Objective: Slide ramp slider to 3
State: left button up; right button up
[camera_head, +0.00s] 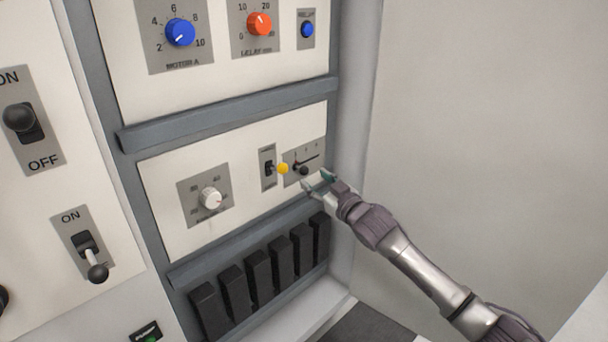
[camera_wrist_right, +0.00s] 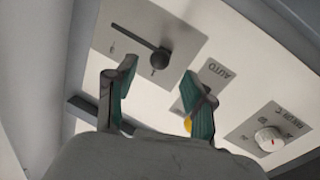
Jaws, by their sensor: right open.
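The ramp slider is a small grey plate (camera_head: 313,152) with a dark slot and a black knob (camera_head: 303,170), on the right end of the lower white panel. In the right wrist view the plate (camera_wrist_right: 130,45) appears turned over, with the round black knob (camera_wrist_right: 160,60) at one end of its slot. My right gripper (camera_head: 318,181) is open, close in front of the slider. In the right wrist view its fingertips (camera_wrist_right: 160,74) stand either side of the knob's line, with the knob just beyond them. Contact cannot be told. My left gripper is not in view.
A yellow-tipped toggle switch (camera_head: 282,169) sits just left of the slider, close to my gripper. A white dial (camera_head: 210,198) is farther left. Several black blocks (camera_head: 258,278) line the area below. A grey wall (camera_head: 480,110) stands at the right.

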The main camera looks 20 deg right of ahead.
aim_at(307, 173)
jog(key=w, duration=0.4)
jog(key=w+a+b, duration=0.1)
jog(key=w, duration=0.1)
jog(key=shift+w, duration=0.1)
jog(key=shift+c, duration=0.2)
grip_shut()
